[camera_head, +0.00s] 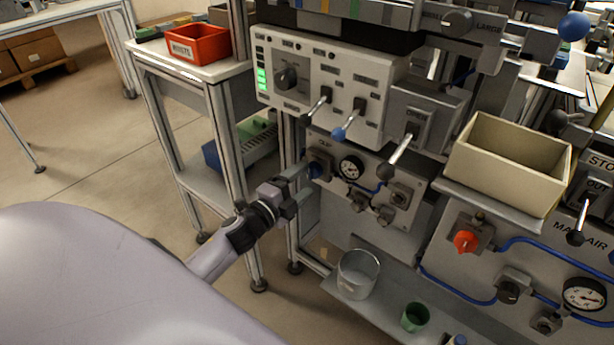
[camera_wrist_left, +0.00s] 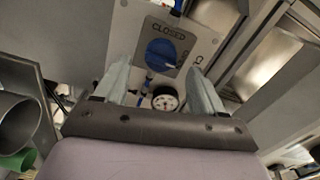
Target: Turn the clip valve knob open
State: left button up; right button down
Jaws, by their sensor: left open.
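The clip valve knob (camera_head: 317,170) is a blue knob on the panel labelled CLIP, left of a round gauge (camera_head: 350,167). In the left wrist view the blue knob (camera_wrist_left: 161,53) sits on a dark plate marked CLOSED. My left gripper (camera_head: 305,172) is at the knob in the head view. The wrist view shows its two fingers (camera_wrist_left: 160,82) apart, one on each side of the knob. I cannot tell whether they touch it. The gauge also shows between the fingers (camera_wrist_left: 165,99). My right gripper is not in view.
A beige bin (camera_head: 508,165) stands further right. A metal cup (camera_head: 357,274) and green cup (camera_head: 415,316) are on the lower shelf.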

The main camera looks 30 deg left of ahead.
pick_arm(q)
jog(key=s, duration=0.4)
jog(key=shift+s+a, duration=0.1)
jog(key=shift+a, duration=0.1)
dwell(0.4)
jog(key=s+d+f+n+g+h, duration=0.1)
jog(key=s+d+f+n+g, duration=0.35)
jog(key=s+d+n, duration=0.35)
jog(key=s+d+f+n+g, duration=0.3)
jog(key=s+d+f+n, duration=0.3)
jog(key=s+d, duration=0.3)
notch_tip(320, 180, up, 12)
jog(key=s+a+p, duration=0.2)
jog(key=p, duration=1.3)
jog(key=shift+a+r, duration=0.15)
jog(key=shift+a, duration=0.1)
